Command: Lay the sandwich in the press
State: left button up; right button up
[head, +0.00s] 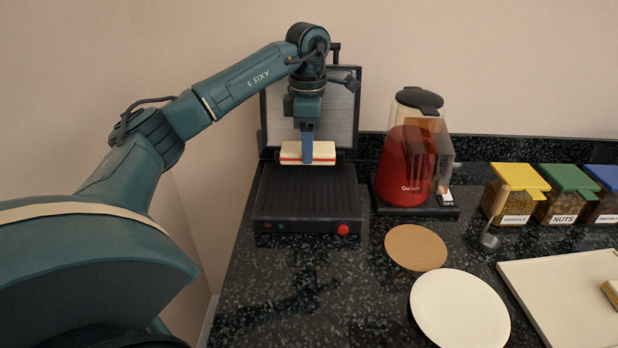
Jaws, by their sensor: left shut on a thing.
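The sandwich (323,149), pale bread with a red filling line, hangs in my left gripper (307,158) above the rear part of the press. The press (305,200) is black with a ribbed lower plate, and its lid (340,110) stands open at the back. My left gripper points down and is shut on the sandwich. Whether the sandwich touches the lower plate cannot be told. My right gripper is not in view.
The counter in front of the press is clear.

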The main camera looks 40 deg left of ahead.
pick_arm(q)
jog(key=shift+w+f, duration=0.1)
jog(key=shift+f, duration=0.25)
send_over(308, 196)
notch_tip(308, 196, down, 4)
jog(key=shift+f, duration=0.15)
jog(key=shift+f+p, duration=0.4)
jog(key=shift+f, duration=2.05)
jog(key=shift+f, duration=0.1)
jog(key=o, duration=1)
notch_tip(308, 196, up, 12)
jog(key=shift+r+b, duration=0.15)
jog(key=shift+b, duration=0.35)
